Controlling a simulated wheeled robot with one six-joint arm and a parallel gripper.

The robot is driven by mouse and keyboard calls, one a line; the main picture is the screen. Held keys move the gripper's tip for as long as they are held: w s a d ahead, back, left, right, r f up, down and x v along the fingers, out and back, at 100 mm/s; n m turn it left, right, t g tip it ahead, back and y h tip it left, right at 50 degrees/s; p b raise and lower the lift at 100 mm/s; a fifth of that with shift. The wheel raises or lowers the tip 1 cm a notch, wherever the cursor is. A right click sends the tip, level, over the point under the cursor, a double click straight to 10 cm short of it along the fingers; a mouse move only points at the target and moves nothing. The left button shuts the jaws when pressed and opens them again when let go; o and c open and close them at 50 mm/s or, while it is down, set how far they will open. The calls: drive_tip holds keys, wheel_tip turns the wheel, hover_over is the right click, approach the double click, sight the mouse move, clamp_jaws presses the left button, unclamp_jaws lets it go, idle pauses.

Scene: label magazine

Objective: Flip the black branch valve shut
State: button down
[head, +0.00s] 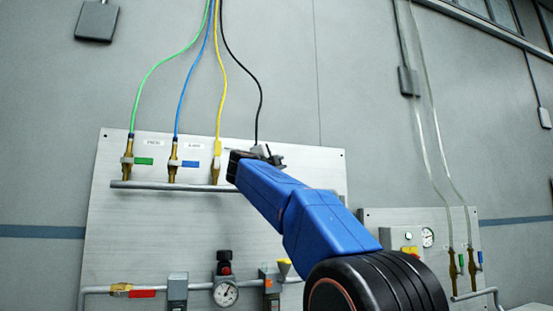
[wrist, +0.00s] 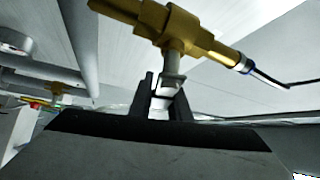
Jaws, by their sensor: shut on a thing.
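The black hose (head: 257,85) runs down the wall to the branch valve behind my gripper (head: 268,154), which hides most of that valve in the head view. In the wrist view the brass valve body (wrist: 182,28) lies across the top, with a grey stem (wrist: 172,64) pointing down toward my gripper (wrist: 163,92). My gripper's dark fingers are shut on the pale valve handle (wrist: 160,102), just below the stem. Whether the handle lies along or across its pipe is hard to tell.
Left of it stand the green-handled (head: 143,161), blue-handled (head: 189,164) and yellow-hose (head: 217,165) valves on a grey manifold pipe (head: 150,185). A gauge (head: 225,293) and red-handled valve (head: 140,293) sit below. A smaller panel (head: 385,217) is at right.

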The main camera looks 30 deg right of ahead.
drive_tip(key=shift+s+d+f+m+g+y, duration=0.15)
drive_tip(key=shift+f+m+g+y, duration=0.35)
drive_tip(key=shift+f+m, duration=0.3)
drive_tip(key=shift+w+d+f+m+g+y, duration=0.15)
drive_tip(key=shift+f+m+g+y, duration=0.35)
drive_tip(key=shift+f+m, duration=0.3)
drive_tip(key=shift+s, duration=0.1)
drive_tip(key=c, duration=1.6)
unclamp_jaws()
drive_tip(key=shift+c, duration=0.2)
drive_tip(key=shift+a, duration=0.1)
drive_tip(key=v, duration=1.7)
drive_tip(key=shift+r, duration=0.2)
